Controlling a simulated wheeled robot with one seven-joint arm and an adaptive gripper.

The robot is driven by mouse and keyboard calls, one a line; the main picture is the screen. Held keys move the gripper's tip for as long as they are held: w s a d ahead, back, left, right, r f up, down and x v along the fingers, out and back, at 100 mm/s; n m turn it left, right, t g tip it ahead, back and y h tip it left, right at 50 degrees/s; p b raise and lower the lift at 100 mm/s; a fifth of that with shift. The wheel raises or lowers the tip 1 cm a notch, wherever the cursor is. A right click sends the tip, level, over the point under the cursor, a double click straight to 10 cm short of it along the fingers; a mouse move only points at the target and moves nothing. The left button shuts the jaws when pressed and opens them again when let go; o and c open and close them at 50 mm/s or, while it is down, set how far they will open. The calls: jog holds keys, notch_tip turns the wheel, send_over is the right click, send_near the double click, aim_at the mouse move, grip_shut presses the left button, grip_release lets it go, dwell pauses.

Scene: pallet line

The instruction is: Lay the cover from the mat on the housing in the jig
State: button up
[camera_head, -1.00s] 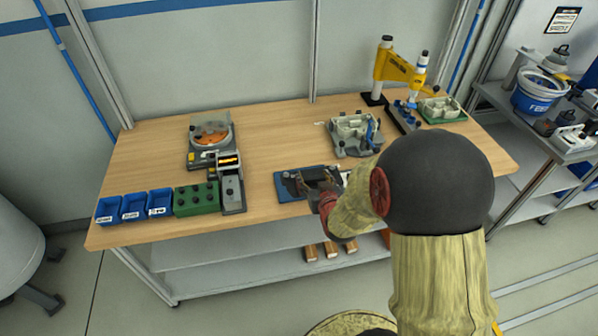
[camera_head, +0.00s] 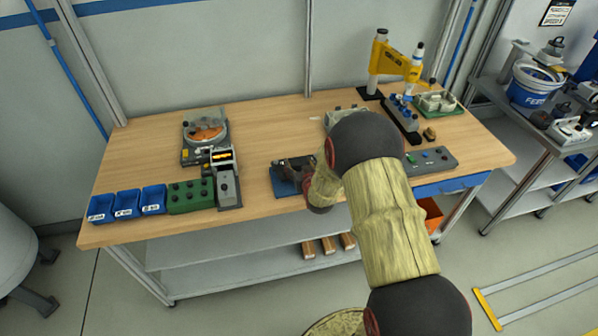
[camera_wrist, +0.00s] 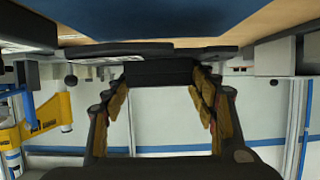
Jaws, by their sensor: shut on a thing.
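The blue mat (camera_head: 284,187) lies near the front edge of the bench, and it fills the top of the wrist view (camera_wrist: 160,18). My gripper (camera_head: 297,170) is over the mat. In the wrist view my gripper (camera_wrist: 162,88) is shut on a dark piece, the cover (camera_wrist: 160,73), held between its two fingers. The cover is close to the mat; I cannot tell if it still touches it. The jig with the pale housing (camera_head: 338,113) stands behind, to the right of the mat.
Blue bins (camera_head: 127,204), a green box (camera_head: 190,197) and a grey device (camera_head: 228,187) stand left of the mat. A yellow press (camera_head: 392,62) stands at the back right. A grey button box (camera_head: 430,160) lies at the right front.

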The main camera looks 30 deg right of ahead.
aim_at(299, 170)
jog(key=shift+w+f, duration=0.2)
jog(key=shift+f, duration=0.05)
jog(key=shift+f+b, duration=0.4)
jog(key=shift+f, duration=1.15)
jog(key=shift+f, duration=0.15)
jog(key=o, duration=1.2)
